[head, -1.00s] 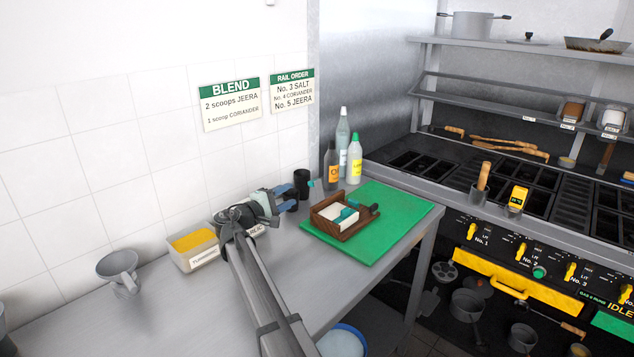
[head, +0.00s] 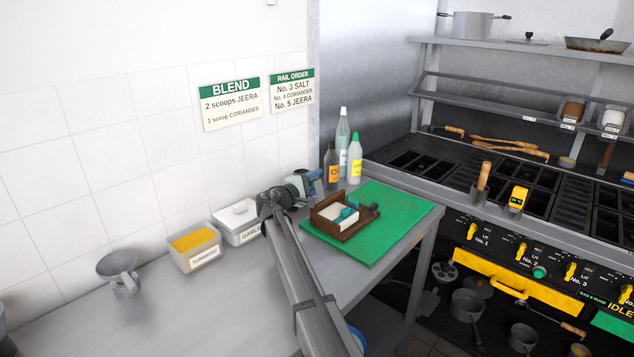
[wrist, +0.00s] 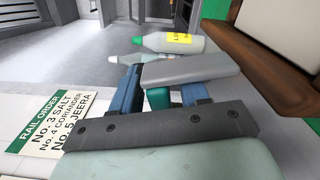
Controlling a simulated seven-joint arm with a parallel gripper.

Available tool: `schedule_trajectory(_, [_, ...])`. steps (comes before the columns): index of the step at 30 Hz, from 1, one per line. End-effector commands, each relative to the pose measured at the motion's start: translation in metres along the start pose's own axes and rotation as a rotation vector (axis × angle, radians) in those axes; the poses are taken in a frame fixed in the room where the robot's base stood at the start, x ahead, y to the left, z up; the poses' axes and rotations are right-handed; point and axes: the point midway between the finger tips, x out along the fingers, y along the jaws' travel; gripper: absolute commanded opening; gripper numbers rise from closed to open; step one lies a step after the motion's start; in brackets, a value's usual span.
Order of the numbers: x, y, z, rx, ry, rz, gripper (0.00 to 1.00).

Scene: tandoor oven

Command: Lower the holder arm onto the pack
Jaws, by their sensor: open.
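The holder is a small brown wooden tray (head: 325,226) on the green board. The white pack (head: 336,213) lies inside it. A teal piece with a dark end (head: 350,211), apparently the holder arm, shows at the pack's right side; its exact tilt is unclear. My gripper (head: 314,181) is open, to the upper left of the holder and apart from it. In the wrist view, my gripper's blue fingers (wrist: 160,92) stand apart, with a grey bar across their far end and a small teal bit between them. The holder's brown wall (wrist: 287,55) shows at right there.
Bottles (head: 355,160) stand behind the holder, close to my gripper. A garlic tub (head: 238,220) and a turmeric tub (head: 194,248) stand along the wall at left. The green board (head: 405,212) is clear right of the holder. The stove (head: 440,168) is beyond.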

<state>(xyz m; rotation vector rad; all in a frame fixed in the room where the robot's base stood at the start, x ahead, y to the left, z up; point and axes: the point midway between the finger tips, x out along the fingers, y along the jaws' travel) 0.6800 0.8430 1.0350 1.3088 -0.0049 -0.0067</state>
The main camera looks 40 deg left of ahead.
Motion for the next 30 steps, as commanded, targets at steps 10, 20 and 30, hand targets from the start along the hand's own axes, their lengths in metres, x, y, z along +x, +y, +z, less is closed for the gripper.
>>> schedule_trajectory(10, [0.0039, -0.0001, 0.0000, 0.000, 0.000, 0.000, 0.45])
schedule_trajectory(20, [0.0037, 0.0000, 0.0000, 0.000, 0.000, 0.000, 0.16])
schedule_trajectory(30, [0.0035, -0.0001, -0.0001, 0.000, 0.001, 0.000, 0.00])
